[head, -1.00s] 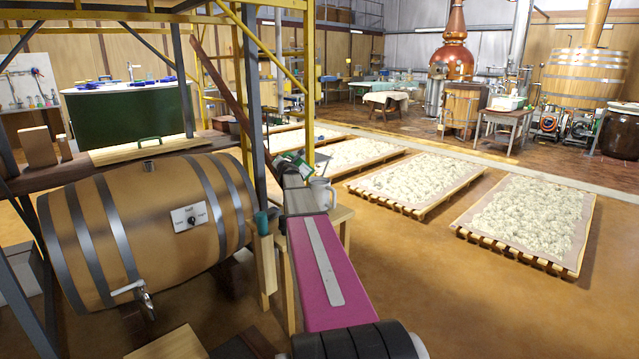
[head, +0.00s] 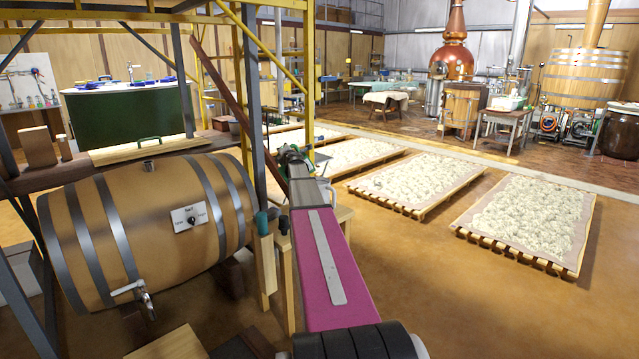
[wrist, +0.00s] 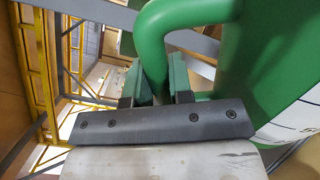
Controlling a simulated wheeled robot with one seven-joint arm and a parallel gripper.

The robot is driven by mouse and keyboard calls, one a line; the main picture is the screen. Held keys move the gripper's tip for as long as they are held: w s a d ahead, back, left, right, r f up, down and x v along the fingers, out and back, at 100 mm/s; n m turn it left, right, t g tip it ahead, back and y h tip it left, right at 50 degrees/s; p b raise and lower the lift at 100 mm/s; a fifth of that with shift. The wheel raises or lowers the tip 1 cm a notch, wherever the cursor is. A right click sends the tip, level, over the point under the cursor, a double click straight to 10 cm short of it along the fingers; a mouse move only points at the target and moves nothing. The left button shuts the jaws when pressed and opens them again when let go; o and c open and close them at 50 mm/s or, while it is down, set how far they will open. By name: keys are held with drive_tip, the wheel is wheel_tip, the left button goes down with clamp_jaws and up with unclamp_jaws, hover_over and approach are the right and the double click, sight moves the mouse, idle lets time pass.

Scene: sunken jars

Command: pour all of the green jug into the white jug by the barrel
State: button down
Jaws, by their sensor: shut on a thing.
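My gripper (wrist: 157,84) is shut on the handle of the green jug (wrist: 262,55). In the wrist view the jug's body fills the right side, with a white label below. In the head view the green jug (head: 291,152) shows only as a small green patch at the far end of my arm, above the wooden stand. Its tilt and mouth cannot be made out.
A wooden stand (head: 343,214) is beside the barrel, partly behind my arm. Yellow scaffolding (head: 310,90) and a dark post rise close to the jug. Pallets (head: 405,205) lie to the right; the floor in front is open.

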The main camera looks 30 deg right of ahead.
drive_tip(key=shift+s+d+r+m, duration=0.15)
drive_tip(key=shift+d+r+m, duration=1.1)
drive_tip(key=shift+r, duration=0.3)
drive_tip(key=shift+w+a+f+n, duration=0.15)
drive_tip(key=shift+a+f+n, duration=0.6)
drive_tip(key=shift+f+n, duration=0.3)
drive_tip(key=shift+w+a+f+n, duration=0.15)
drive_tip(key=shift+a+f+n, duration=0.65)
drive_tip(key=shift+n, duration=0.3)
idle(1.0)
drive_tip(key=shift+w+a+f+n, duration=0.1)
drive_tip(key=shift+a+f+n, duration=0.5)
drive_tip(key=shift+f+n, duration=0.3)
drive_tip(key=shift+w+a+f+n, duration=0.1)
drive_tip(key=shift+a+f+n, duration=0.45)
drive_tip(key=shift+f+n, duration=0.35)
idle(1.5)
